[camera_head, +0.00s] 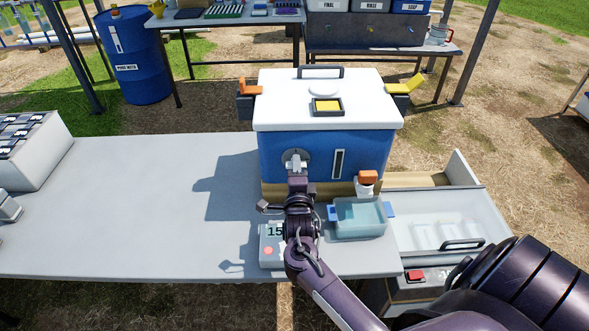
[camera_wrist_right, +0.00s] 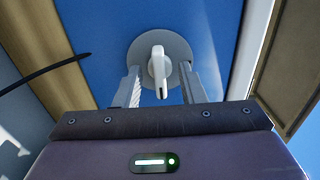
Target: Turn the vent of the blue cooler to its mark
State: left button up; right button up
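The blue cooler (camera_head: 270,150) stands on the table under a white lid (camera_head: 355,100). Its vent (camera_head: 292,156) is a round grey disc low on the left of the front face. In the right wrist view, the vent's white lever (camera_wrist_right: 158,65) points roughly downward on the grey disc (camera_wrist_right: 178,48). My right gripper (camera_head: 296,163) is at the vent; in the wrist view its two fingers (camera_wrist_right: 160,88) stand apart on either side of the lever, with gaps visible. I cannot make out a mark. My left gripper is not in view.
An orange-topped tap (camera_head: 367,180) sits on the cooler front above a teal tray (camera_head: 360,217). A display box (camera_head: 270,248) stands below my right wrist. A clear-lidded drawer (camera_head: 440,225) is at right. The table's left middle (camera_head: 130,200) is clear.

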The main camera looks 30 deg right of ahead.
grip_shut()
jog(key=n+p, duration=0.8)
jog(key=n, duration=1)
grip_release()
jog(key=b+v, duration=0.1)
jog(key=v, duration=0.7)
jog(key=shift+b, duration=0.3)
